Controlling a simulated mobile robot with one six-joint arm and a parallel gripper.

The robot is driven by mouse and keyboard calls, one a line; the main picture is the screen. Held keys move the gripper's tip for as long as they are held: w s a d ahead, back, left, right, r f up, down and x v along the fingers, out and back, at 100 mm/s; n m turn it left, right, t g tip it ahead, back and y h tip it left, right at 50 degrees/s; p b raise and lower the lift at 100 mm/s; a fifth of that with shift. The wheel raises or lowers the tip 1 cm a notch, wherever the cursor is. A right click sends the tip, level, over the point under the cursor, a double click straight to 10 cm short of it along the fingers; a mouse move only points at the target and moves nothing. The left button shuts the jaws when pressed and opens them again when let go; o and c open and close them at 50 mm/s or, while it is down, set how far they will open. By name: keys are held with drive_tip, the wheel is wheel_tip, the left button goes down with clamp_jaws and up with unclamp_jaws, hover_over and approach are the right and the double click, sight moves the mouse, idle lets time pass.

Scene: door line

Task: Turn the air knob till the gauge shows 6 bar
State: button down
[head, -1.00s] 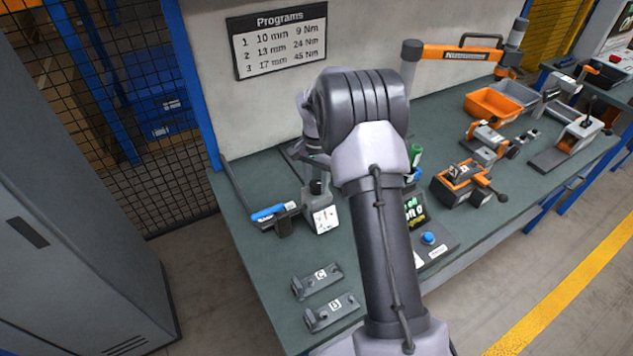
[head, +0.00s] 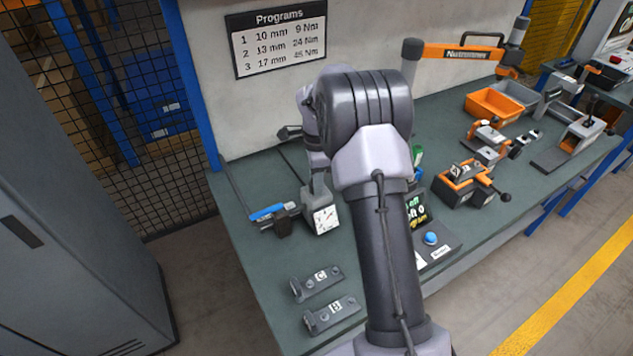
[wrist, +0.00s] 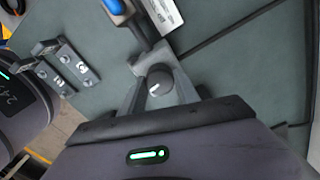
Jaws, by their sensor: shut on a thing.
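The air knob (wrist: 158,82) is dark and round with a white pointer line, seen from above in the wrist view. My gripper (wrist: 160,88) is shut on it, one finger on each side. In the head view my gripper (head: 318,184) comes down on top of the grey regulator block and hides the knob. The gauge (head: 326,218) is a white dial on the block's front. A thin needle shows on it, but the dial is too small to read the value.
Two dark brackets marked C (head: 318,282) and B (head: 331,314) stand in front. A screen with a blue button (head: 430,238) is to the right. The programs sign (head: 277,40) hangs behind.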

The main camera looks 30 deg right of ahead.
drive_tip(key=shift+m, duration=0.6)
drive_tip(key=c, duration=0.9)
unclamp_jaws()
wheel_tip(320, 180, up, 18)
drive_tip(key=p, duration=0.5)
drive_tip(key=shift+f, duration=0.25)
